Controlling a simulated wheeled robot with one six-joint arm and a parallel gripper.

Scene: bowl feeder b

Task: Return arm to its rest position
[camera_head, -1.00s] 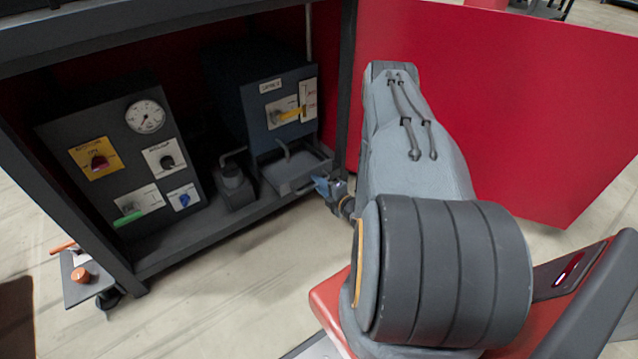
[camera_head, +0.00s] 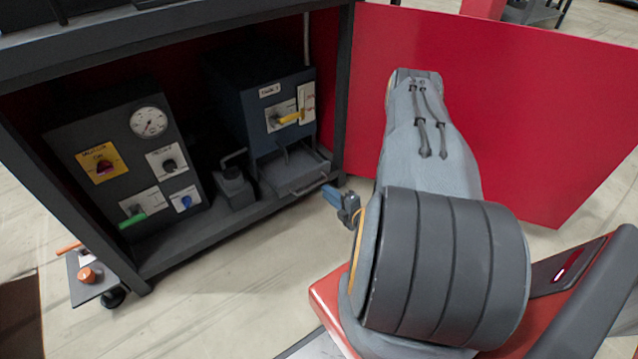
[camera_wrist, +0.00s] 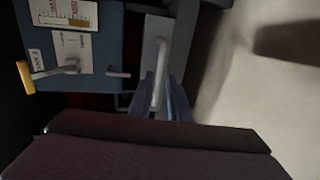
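My gripper (camera_head: 332,193) has blue fingers and hangs in front of the cabinet, right of the drawer front and apart from it. In the wrist view, the two fingers (camera_wrist: 164,98) stand a little apart, with a pale bar handle (camera_wrist: 159,62) seen between them and nothing clearly held. My arm rises at the right, folded, and hides part of the wrist. The grey drawer (camera_head: 297,178) with its handle sits low in the blue unit (camera_head: 262,100).
The dark cabinet frame (camera_head: 343,95) stands close left of my arm. A control panel (camera_head: 118,165) with gauge and switches is inside. A red wall (camera_head: 540,110) stands behind my arm. A small side shelf (camera_head: 88,290) juts out lower left. Open floor (camera_head: 235,290) lies in front.

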